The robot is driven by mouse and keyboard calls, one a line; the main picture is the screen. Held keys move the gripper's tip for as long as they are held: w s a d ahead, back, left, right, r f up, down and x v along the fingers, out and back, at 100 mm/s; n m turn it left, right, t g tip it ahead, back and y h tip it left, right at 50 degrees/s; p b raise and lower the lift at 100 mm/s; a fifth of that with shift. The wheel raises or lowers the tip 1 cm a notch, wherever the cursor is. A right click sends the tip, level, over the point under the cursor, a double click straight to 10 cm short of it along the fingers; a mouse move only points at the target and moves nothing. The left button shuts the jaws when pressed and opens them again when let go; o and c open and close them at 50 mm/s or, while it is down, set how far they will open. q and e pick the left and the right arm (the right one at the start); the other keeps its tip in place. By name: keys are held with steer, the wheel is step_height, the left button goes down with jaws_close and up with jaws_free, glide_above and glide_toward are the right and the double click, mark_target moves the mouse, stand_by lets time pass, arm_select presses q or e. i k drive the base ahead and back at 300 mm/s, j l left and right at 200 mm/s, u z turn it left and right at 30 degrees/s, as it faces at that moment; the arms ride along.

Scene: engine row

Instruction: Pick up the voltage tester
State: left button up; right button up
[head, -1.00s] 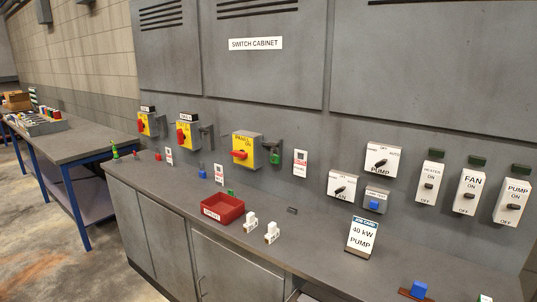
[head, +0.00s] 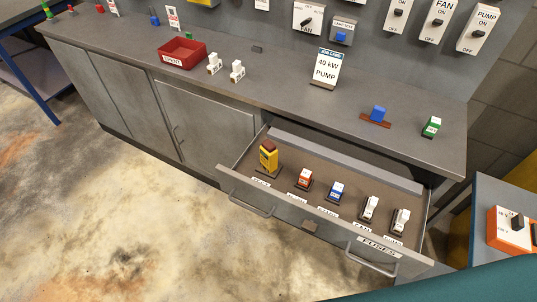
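A yellow upright device with a dark red top (head: 268,157), which looks like the voltage tester, stands at the left end of an open drawer (head: 318,223). It rests on a dark base behind a small label too small to read. Nothing covers it from above. Neither of my grippers is in view.
In the drawer, right of the yellow device, stand an orange-red block (head: 304,179), a blue block (head: 336,191) and two white fuse-like pieces. The counter (head: 290,95) overhangs behind, carrying a red tray (head: 182,54) and a job card (head: 326,67). Floor before the drawer is clear.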

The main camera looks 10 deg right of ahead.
mark_target(268, 152)
steer(key=z, duration=2.5)
steer(key=u, duration=2.25)
steer(key=k+l+u, duration=0.2)
steer(key=l+u, duration=0.2)
steer(key=k+l+u, duration=0.2)
steer(key=u, duration=0.2)
